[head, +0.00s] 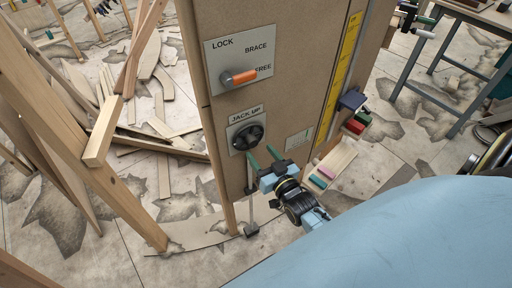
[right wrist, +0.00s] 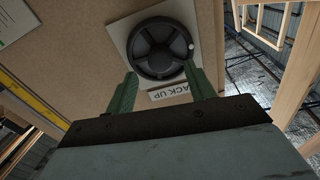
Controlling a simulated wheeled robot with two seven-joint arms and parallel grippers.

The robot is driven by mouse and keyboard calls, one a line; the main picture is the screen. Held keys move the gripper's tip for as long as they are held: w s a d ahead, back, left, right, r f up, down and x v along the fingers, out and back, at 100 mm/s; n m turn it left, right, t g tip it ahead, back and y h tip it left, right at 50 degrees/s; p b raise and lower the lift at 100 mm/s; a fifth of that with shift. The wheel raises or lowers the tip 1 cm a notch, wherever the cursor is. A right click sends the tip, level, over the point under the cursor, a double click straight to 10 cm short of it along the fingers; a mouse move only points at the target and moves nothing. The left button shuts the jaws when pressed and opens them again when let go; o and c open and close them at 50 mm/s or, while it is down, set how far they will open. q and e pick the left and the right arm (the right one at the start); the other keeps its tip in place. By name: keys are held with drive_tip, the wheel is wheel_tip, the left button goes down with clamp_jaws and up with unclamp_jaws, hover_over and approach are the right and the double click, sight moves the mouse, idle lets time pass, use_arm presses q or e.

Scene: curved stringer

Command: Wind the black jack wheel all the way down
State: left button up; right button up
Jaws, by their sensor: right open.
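The black jack wheel (head: 247,137) sits on a pale plate labelled JACK UP (head: 238,119), low on the front of a tan panel. In the right wrist view the round black wheel (right wrist: 160,48) is straight ahead, with a small light knob at its right rim. My right gripper (head: 261,157) is just below and right of the wheel in the head view. Its two green fingers (right wrist: 158,82) are spread to either side of the wheel's near edge, with nothing between them; I cannot tell if they touch the rim. My left gripper is not in view.
An orange-handled lever (head: 244,76) is on a LOCK/BRACE/FREE plate above the wheel. A yellow scale (head: 344,65) runs up the panel's right side. Wooden beams (head: 85,120) and scattered planks are at left. Coloured blocks (head: 355,122) lie at right, near a workbench (head: 460,60).

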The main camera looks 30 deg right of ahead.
sight(254, 145)
drive_tip(key=shift+w+d, duration=0.1)
drive_tip(key=shift+w, duration=1.85)
drive_tip(key=c, duration=1)
drive_tip(key=n+p, duration=0.1)
drive_tip(key=n, duration=0.2)
drive_tip(key=shift+n, duration=1.9)
